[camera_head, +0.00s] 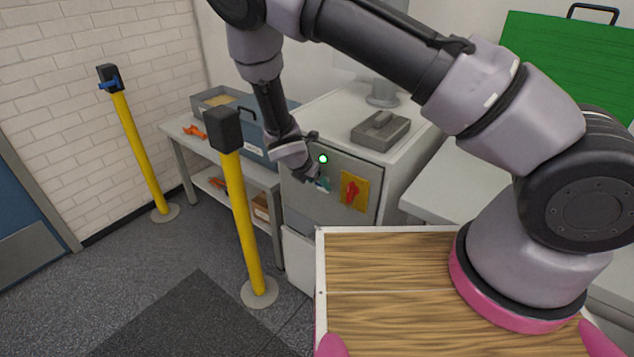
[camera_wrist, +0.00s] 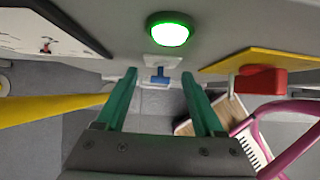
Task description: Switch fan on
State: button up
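In the wrist view a small blue switch lever (camera_wrist: 158,77) sits on a white plate (camera_wrist: 172,62) on the grey cabinet front. My gripper (camera_wrist: 159,80) has its two green fingers apart, with the blue lever showing between their tips; I cannot tell whether they touch it. Nothing is held. In the head view my gripper (camera_head: 323,185) is at the cabinet front (camera_head: 333,211), largely hiding the switch. A green lamp (camera_head: 323,159) glows just above; it also shows in the wrist view (camera_wrist: 170,30). I see no label marking the fan.
A red rotary handle (camera_head: 352,191) on a yellow plate (camera_head: 361,180) is right of my gripper. A grey box (camera_head: 380,130) lies on the cabinet top. Yellow posts (camera_head: 243,220) stand at the left, near a bench (camera_head: 262,179) with bins.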

jog(key=v, duration=1)
jog(key=shift+s+r, duration=0.15)
jog(key=shift+r, duration=0.15)
jog(key=shift+s+a, duration=0.1)
jog(key=shift+a, duration=0.05)
